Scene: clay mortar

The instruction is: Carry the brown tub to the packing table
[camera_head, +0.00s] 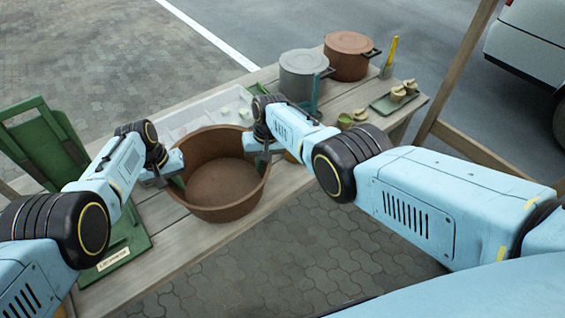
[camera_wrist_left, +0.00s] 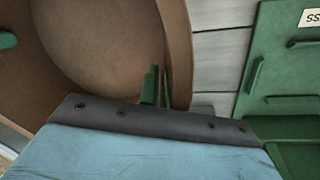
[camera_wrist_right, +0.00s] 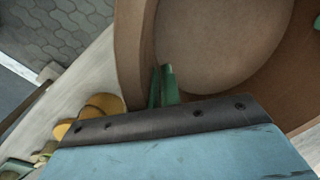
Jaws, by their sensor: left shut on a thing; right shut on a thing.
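The brown tub (camera_head: 222,190) is a round, open, empty basin at the front edge of the wooden table (camera_head: 180,245). My left gripper (camera_head: 176,182) is shut on the tub's left rim; in the left wrist view its green fingers (camera_wrist_left: 155,88) straddle the tub wall (camera_wrist_left: 178,50). My right gripper (camera_head: 262,157) is shut on the tub's right rim; its green fingers (camera_wrist_right: 163,86) pinch the wall (camera_wrist_right: 133,50) in the right wrist view. I cannot tell whether the tub's base touches the table. Which table is the packing table is not clear.
A grey pot (camera_head: 302,75), a brown pot (camera_head: 349,57) and a green board (camera_head: 393,100) are at the right. Paved floor (camera_head: 300,255) lies in front.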

